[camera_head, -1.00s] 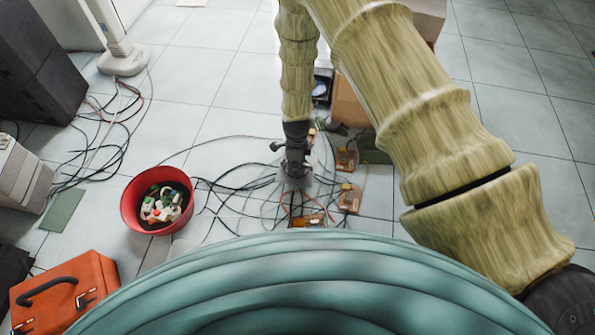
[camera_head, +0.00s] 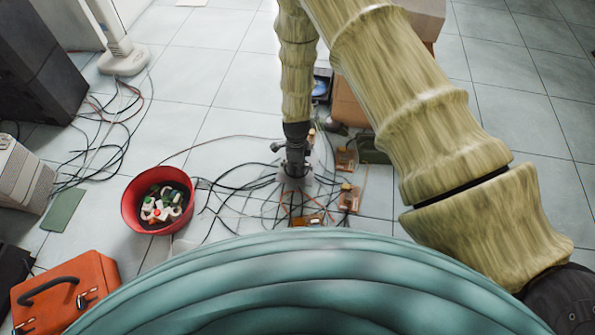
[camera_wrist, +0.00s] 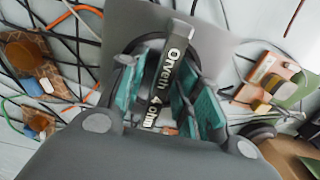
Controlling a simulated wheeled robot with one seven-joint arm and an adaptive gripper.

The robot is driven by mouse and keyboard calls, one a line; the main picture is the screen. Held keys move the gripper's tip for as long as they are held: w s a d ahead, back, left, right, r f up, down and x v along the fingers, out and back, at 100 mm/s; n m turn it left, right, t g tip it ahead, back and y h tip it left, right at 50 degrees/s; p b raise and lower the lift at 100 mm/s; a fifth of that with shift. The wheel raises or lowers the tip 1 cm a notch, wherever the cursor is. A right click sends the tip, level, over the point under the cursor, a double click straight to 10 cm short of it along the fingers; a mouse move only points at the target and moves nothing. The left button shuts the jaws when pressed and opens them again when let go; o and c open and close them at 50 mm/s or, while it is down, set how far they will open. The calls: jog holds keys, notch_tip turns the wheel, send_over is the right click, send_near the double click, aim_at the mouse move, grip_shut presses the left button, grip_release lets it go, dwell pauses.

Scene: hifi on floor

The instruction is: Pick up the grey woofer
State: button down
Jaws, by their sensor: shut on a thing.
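The grey woofer (camera_wrist: 168,82) shows in the wrist view between my fingers, with a dark band lettered "Orveth 4 ohm" across it. My gripper (camera_wrist: 157,92) has teal finger pads on both sides of it and is shut on it. In the head view my gripper (camera_head: 295,172) points down, low over the cables on the floor. There the woofer is small and mostly hidden by my gripper, and I cannot tell if it touches the floor.
Loose cables (camera_head: 235,190) and small circuit boards (camera_head: 348,198) lie around my gripper. A red bowl (camera_head: 130,205) of small parts stands to the left, with an orange toolbox (camera_head: 85,275) nearer. A cardboard box (camera_head: 350,103) is behind on the right. Tiles farther back are clear.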

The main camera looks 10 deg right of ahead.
jog(key=shift+r, duration=0.1)
dwell(0.3)
jog(key=shift+r, duration=0.3)
notch_tip(320, 180, up, 3)
jog(key=shift+r+p, duration=0.15)
jog(key=shift+p, duration=0.95)
jog(key=shift+s+a+r, duration=0.1)
jog(key=shift+s+r, duration=0.05)
jog(key=shift+r, duration=0.05)
jog(key=s+a+r+p, duration=0.2)
jog(key=s+a+p, duration=0.1)
jog(key=s+p, duration=0.2)
jog(key=s+a+r+p, duration=0.3)
jog(key=s+a+p, duration=0.1)
jog(key=s, duration=0.4)
jog(key=shift+s+a+p, duration=0.15)
jog(key=shift+s+p, duration=0.25)
jog(key=shift+p, duration=0.3)
